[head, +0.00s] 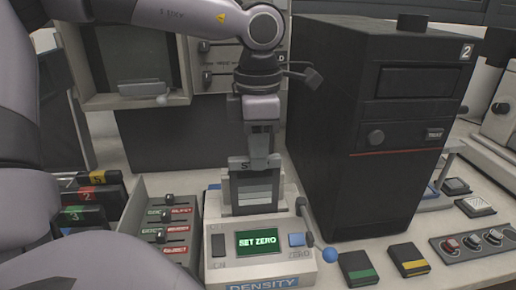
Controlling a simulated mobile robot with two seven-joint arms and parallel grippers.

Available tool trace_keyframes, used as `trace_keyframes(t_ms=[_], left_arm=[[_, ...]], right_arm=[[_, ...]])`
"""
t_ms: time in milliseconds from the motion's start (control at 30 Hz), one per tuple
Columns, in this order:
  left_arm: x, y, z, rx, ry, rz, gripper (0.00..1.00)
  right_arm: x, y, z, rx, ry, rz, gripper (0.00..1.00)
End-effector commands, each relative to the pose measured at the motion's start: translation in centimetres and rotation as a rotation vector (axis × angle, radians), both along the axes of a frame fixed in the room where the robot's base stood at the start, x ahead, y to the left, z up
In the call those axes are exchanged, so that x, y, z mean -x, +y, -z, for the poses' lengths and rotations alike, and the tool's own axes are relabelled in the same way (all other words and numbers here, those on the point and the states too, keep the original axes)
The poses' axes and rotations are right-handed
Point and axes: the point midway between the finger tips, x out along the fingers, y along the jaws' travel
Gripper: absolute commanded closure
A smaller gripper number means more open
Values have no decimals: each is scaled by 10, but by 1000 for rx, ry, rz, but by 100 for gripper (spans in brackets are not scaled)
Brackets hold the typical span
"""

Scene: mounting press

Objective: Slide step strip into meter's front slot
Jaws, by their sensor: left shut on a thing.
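My left gripper (258,162) points straight down and is shut on the step strip (254,189). The strip stands upright, with bands from light to dark grey below the fingers. The fingers cover part of its lettered top edge. The density meter (218,273) is a pale box with a green screen reading SET ZERO. The strip is directly above and behind the screen, in front of the meter's raised back part. I cannot tell how far its lower end is in the slot. My right gripper is not in view.
A tall black cabinet (337,130) marked 2 stands close on the right of the gripper. A lever with a blue ball (329,255) is at the meter's right side. A slider panel (165,226) is on its left. Green- and yellow-marked black blocks (357,267) lie at front right.

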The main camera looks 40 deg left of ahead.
Motion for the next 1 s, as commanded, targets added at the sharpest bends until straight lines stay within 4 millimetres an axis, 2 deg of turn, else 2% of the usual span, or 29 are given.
trace_keyframes(t_ms=[33, 267, 300, 400, 733, 1000], left_arm=[[0, 0, 5, -1, -1, 0, 100], [0, 0, 4, 1, -1, 0, 100], [0, 0, 4, 1, -1, 0, 81], [0, 0, 4, 1, -1, 0, 55], [0, 0, 0, 0, -2, 0, 55], [-1, 0, -41, -1, -6, -1, 55]], right_arm=[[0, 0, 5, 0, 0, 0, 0], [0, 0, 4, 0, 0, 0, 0], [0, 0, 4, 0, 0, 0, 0], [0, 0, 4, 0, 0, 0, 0], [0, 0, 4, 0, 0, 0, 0], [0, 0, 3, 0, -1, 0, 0]])
